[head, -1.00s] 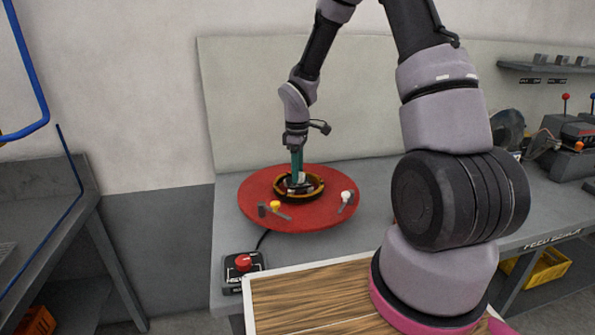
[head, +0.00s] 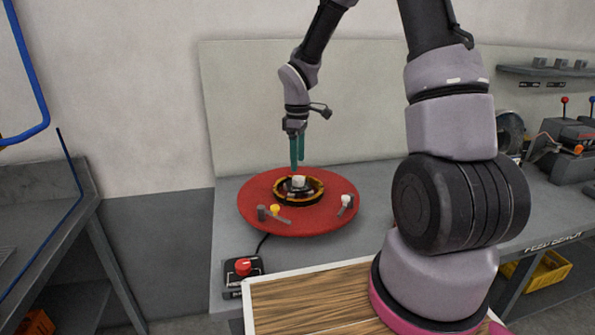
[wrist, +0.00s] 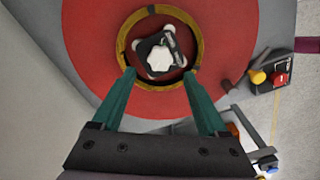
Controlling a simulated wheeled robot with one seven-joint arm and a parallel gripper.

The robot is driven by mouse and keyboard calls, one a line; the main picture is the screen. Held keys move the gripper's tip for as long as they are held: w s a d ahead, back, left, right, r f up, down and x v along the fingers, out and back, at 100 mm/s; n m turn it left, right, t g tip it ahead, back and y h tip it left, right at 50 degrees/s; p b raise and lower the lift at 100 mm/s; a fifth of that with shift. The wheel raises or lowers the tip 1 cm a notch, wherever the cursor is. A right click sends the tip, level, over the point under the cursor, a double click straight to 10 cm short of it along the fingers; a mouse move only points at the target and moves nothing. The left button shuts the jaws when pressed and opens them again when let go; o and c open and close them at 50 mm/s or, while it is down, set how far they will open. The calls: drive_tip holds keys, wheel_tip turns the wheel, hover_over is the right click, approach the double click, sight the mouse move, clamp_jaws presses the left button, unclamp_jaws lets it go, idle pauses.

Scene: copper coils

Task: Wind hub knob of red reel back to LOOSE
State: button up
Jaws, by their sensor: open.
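The red reel (head: 262,190) lies flat on the grey bench, with a yellow-and-black ring (head: 317,194) around its hub. A pale hub knob (head: 298,182) stands at the centre. In the wrist view the white knob (wrist: 159,60) sits on a dark hub plate inside the yellow ring (wrist: 196,28). My gripper (head: 297,168) is above the hub, its teal fingers pointing down, apart from the knob. In the wrist view my gripper (wrist: 160,80) is open and empty, its fingertips either side of the ring's near edge. No LOOSE marking can be read.
A control box with a red button (head: 243,267) sits at the bench's front left. A wood-topped surface (head: 310,295) lies in front. The back panel stands behind.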

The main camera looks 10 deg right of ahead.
sight(298, 177)
drive_tip(key=shift+r, duration=2.55)
